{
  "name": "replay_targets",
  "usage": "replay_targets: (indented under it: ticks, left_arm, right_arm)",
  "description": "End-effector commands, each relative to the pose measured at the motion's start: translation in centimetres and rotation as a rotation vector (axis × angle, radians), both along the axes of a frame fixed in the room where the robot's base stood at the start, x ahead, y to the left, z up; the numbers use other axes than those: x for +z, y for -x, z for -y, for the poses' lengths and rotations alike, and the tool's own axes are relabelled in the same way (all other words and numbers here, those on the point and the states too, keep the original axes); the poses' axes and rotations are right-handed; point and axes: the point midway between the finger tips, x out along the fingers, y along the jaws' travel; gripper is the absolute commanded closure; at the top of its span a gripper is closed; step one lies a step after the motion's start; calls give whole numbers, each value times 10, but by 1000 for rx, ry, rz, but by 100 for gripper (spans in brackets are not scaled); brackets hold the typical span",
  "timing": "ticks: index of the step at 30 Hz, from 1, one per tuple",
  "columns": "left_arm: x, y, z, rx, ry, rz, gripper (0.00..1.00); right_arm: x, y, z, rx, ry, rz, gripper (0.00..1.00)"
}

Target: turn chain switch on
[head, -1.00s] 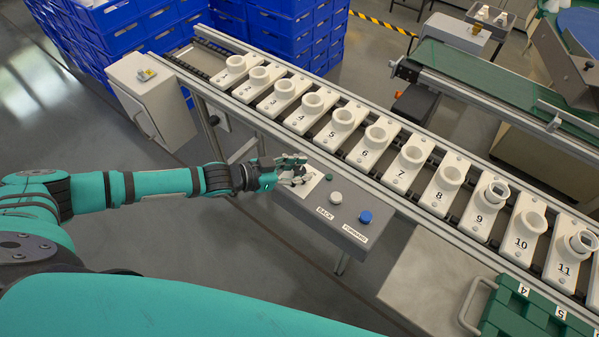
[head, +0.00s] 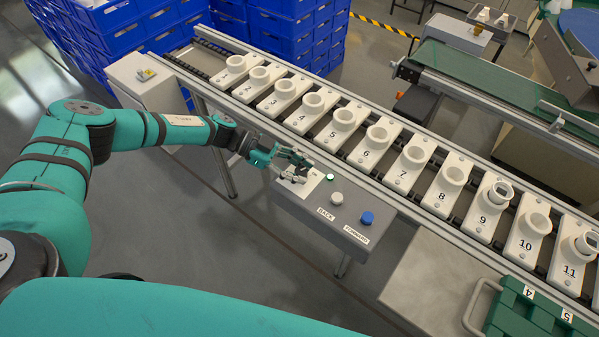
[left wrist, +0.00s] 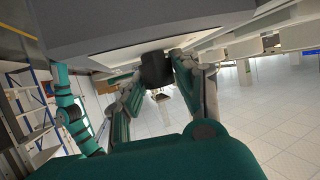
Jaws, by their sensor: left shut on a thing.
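The grey control box (head: 347,238) stands at the near side of the conveyor. My left gripper (head: 300,172) is at the white plate (head: 318,180) on the left part of its top. In the left wrist view, the fingers of this gripper (left wrist: 158,85) are shut on a dark round switch knob (left wrist: 156,68), one finger on each side. In the head view the gripper hides most of the knob. A small green lamp (head: 330,177) beside the plate looks lit. My right gripper is not in view.
A white button (head: 337,198) and a blue button (head: 366,217), labelled BACK and FORWARD, sit right of the plate. The conveyor carries numbered white socket carriers (head: 376,140). A green crate (head: 520,312) lies at the lower right.

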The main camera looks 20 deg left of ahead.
Motion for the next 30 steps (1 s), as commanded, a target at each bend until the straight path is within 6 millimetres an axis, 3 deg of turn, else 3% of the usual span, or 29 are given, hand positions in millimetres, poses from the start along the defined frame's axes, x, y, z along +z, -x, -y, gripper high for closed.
replay_targets:
  ticks: [3, 10, 29, 30]
  left_arm:
    - [-4, -2, 0, -77, 1, 3, 100]
    - [-2, -2, 1, -182, 3, 2, 100]
    - [1, -1, 1, -235, 4, 2, 100]
    - [1, -1, 1, -235, 4, 2, 69]
  right_arm:
    - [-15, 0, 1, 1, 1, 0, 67]
    - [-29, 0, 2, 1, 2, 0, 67]
    - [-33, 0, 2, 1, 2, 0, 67]
    - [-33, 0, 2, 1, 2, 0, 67]
